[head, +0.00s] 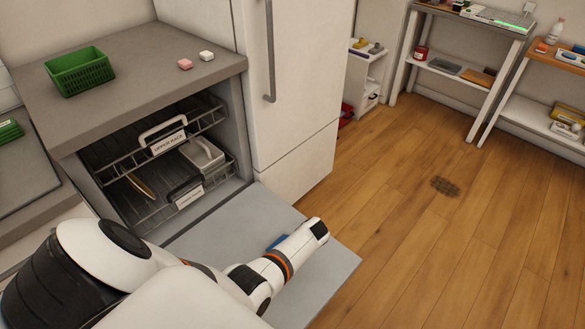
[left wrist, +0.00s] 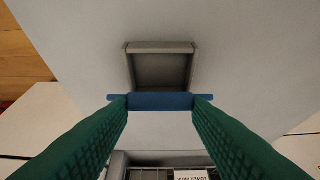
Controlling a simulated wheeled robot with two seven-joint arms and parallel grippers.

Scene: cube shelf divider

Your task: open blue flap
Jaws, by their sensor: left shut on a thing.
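The blue flap (left wrist: 160,101) shows in the left wrist view as a narrow blue bar across the front of a square recess (left wrist: 160,70) in a grey panel. The recess looks open and empty. My left gripper (left wrist: 160,102) has green ribbed fingers, one at each end of the blue bar, shut on it. In the head view a small blue patch (head: 278,242) shows on the lowered dishwasher door, partly hidden by my left arm. The left fingers are hidden there. My right gripper is in neither view.
The dishwasher door (head: 225,222) lies lowered before the racks (head: 150,160). The upper rack holds a labelled handle. A tall white fridge stands right; the wooden floor beyond is mostly clear.

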